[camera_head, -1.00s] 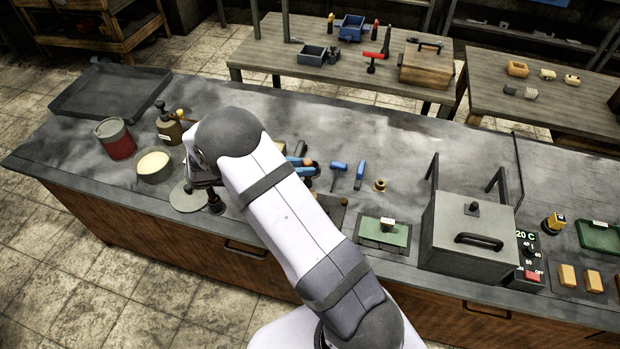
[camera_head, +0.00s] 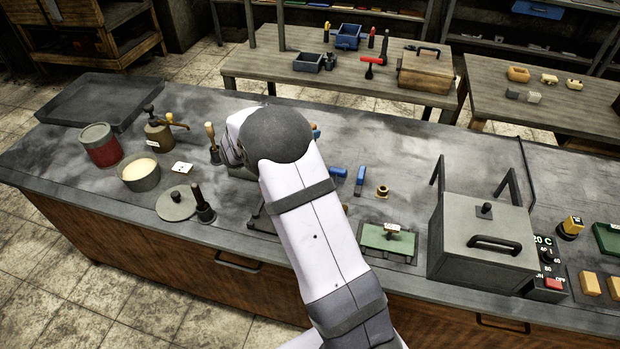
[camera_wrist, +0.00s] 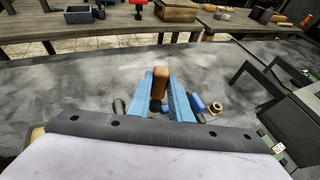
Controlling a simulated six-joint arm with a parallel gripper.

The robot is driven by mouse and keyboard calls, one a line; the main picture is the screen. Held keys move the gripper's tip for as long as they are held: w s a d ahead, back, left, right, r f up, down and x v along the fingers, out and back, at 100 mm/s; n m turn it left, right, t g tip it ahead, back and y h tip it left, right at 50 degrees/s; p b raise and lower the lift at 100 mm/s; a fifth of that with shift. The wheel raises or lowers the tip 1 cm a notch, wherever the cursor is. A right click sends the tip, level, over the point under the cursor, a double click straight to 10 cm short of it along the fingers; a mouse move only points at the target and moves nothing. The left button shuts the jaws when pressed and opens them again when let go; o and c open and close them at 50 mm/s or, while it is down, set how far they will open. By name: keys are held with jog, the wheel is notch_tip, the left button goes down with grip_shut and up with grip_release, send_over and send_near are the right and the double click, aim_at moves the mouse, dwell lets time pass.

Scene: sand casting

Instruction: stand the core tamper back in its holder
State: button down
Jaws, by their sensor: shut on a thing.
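In the wrist view my gripper (camera_wrist: 167,98) has its two blue jaws shut on an upright wooden handle, which I take to be the core tamper (camera_wrist: 160,80). Its lower end is hidden. In the head view my arm hides most of the gripper; a little blue and brown shows (camera_head: 315,131) right of the arm. A dark upright post with a wider foot (camera_head: 204,204) stands near the bench's front edge; I cannot tell whether it is the holder.
A grey round plate (camera_head: 174,205), a bowl (camera_head: 139,172), a red can (camera_head: 100,145) and a wooden-handled tool (camera_head: 210,133) stand left of my arm. Blue tools (camera_head: 360,180), a brass ring (camera_head: 382,191) and a large grey box (camera_head: 480,242) are to the right.

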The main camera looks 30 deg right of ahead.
jog(key=shift+t, duration=0.3)
jog(key=shift+w+a+f+p, duration=0.1)
jog(key=shift+f+p, duration=0.5)
jog(key=shift+f, duration=2)
jog(key=shift+w+a+f+p, duration=0.1)
jog(key=shift+f+p, duration=0.5)
jog(key=shift+f, duration=1.95)
jog(key=shift+s+f, duration=0.1)
jog(key=shift+f, duration=0.1)
jog(key=c, duration=1.6)
grip_release()
jog(key=shift+r, duration=0.1)
